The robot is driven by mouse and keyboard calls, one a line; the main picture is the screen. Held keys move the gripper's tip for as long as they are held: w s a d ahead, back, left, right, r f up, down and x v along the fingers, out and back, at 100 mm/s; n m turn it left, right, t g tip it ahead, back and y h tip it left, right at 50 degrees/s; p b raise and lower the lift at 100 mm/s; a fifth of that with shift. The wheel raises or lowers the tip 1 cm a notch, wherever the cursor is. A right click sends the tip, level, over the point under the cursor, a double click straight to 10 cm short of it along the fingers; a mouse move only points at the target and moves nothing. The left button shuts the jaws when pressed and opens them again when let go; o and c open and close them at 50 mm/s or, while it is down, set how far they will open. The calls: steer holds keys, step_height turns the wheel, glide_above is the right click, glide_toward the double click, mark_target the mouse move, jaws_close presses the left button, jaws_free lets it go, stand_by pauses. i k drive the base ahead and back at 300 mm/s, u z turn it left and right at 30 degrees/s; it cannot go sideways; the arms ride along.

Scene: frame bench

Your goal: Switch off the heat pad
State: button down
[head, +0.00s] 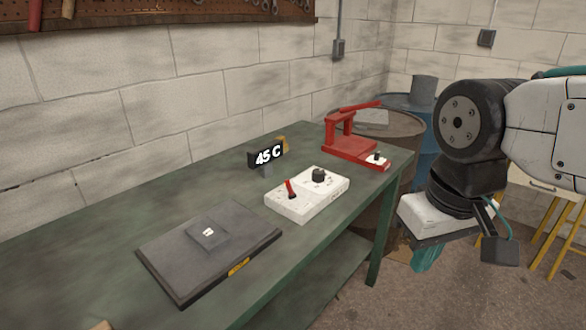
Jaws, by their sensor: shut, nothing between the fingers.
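The heat pad (165,252) is a flat dark grey plate at the near left of the bench. A small grey square block (207,235) with a white mark lies on it. A white control box (325,202) stands to its right, with a red lever (289,188) tilted slightly left and a black knob (318,175). A black display (266,155) behind the box reads 45 C. My gripper (425,259) is shut and empty, pointing down right of the bench, apart from the box. Its teal fingers are partly hidden under the white housing.
The green bench (90,225) runs along a block wall. A red press-like device (347,147) with a small switch stands at its far right end. A rusty barrel (392,130) and a blue barrel (425,110) stand beyond. A yellow-legged stool (545,230) is at right.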

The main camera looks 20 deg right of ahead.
mark_target(292, 195)
steer(key=i, duration=0.25)
steer(key=z, duration=0.1)
steer(key=k, duration=0.7)
steer(key=z, duration=0.65)
steer(key=k, duration=0.65)
steer(key=z, duration=0.2)
steer(key=i, duration=1.5)
steer(key=u, duration=1.15)
steer(key=i, duration=0.55)
steer(key=u, duration=0.35)
